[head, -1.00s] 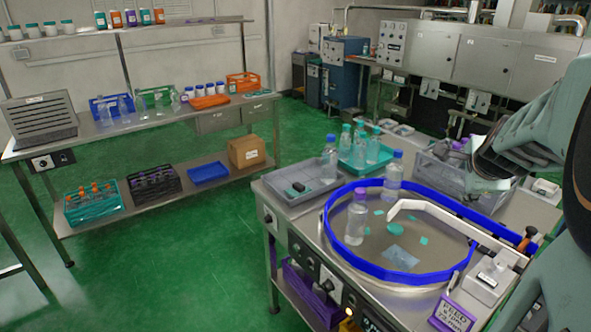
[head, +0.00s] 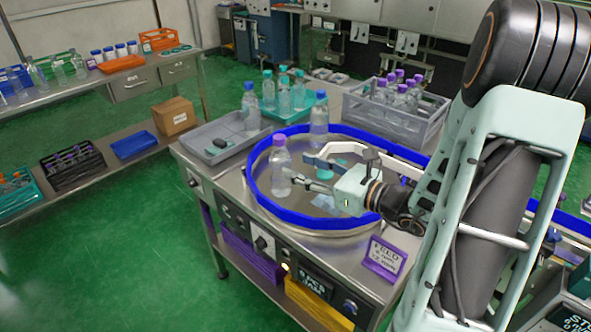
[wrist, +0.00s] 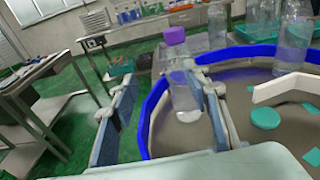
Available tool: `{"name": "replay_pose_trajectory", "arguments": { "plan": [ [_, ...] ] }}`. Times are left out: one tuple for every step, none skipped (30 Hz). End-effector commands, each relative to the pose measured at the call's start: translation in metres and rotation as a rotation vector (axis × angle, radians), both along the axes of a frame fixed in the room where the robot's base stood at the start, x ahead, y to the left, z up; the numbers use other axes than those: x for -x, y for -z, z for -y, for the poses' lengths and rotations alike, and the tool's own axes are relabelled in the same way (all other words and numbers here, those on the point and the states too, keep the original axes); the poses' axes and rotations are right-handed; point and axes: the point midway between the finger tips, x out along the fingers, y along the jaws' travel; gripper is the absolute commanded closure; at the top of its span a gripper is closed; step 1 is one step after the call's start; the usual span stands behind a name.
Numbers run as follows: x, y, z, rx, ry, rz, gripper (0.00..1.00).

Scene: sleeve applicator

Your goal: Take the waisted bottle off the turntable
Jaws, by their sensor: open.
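A clear bottle with a purple cap (head: 281,168) stands upright on the turntable (head: 262,202), inside its blue rim at the left. I take it as the waisted bottle, though its waist is hard to make out. A blue-capped clear bottle (head: 319,118) stands at the turntable's back edge. My gripper (head: 307,173) is open and empty, just right of the purple-capped bottle at about its body height. In the wrist view my gripper (wrist: 163,88) has its fingers apart; the purple-capped bottle (wrist: 181,92) shows near the right finger, which partly covers it. I cannot tell whether they touch.
A white guide arm (head: 345,147) crosses above the turntable, close to my gripper. Behind are a grey tray (head: 205,152) with a blue-capped bottle, a teal tray with several bottles, and a grey crate (head: 392,122) of purple-capped bottles. A purple feed sign (head: 383,257) stands in front.

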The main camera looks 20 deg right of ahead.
Motion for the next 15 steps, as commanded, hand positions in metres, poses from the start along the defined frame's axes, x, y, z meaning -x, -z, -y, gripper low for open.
{"name": "replay_pose_trajectory", "arguments": {
  "plan": [
    [-0.003,-0.004,0.005,-0.035,0.031,0.029,0.56],
    [-0.004,-0.007,0.007,-0.049,0.045,0.044,0.56],
    [-0.006,-0.011,0.009,-0.064,0.059,0.062,0.56],
    [-0.008,-0.013,0.010,-0.072,0.068,0.071,0.56],
    [-0.010,-0.014,0.011,-0.079,0.074,0.077,0.56],
    [-0.013,-0.016,0.009,-0.083,0.078,0.084,0.56],
    [-0.017,-0.017,0.008,-0.086,0.081,0.087,0.56],
    [-0.021,-0.017,0.005,-0.086,0.081,0.089,0.56],
    [-0.027,-0.017,0.002,-0.087,0.081,0.089,0.56],
    [-0.031,-0.017,-0.002,-0.086,0.079,0.089,0.56],
    [-0.035,-0.017,-0.004,-0.087,0.080,0.088,0.56],
    [-0.041,-0.017,-0.007,-0.086,0.080,0.089,0.56],
    [-0.044,-0.017,-0.009,-0.085,0.080,0.088,0.56],
    [-0.048,-0.016,-0.011,-0.085,0.081,0.088,0.56],
    [-0.051,-0.016,-0.013,-0.085,0.081,0.087,0.56]
  ]
}}
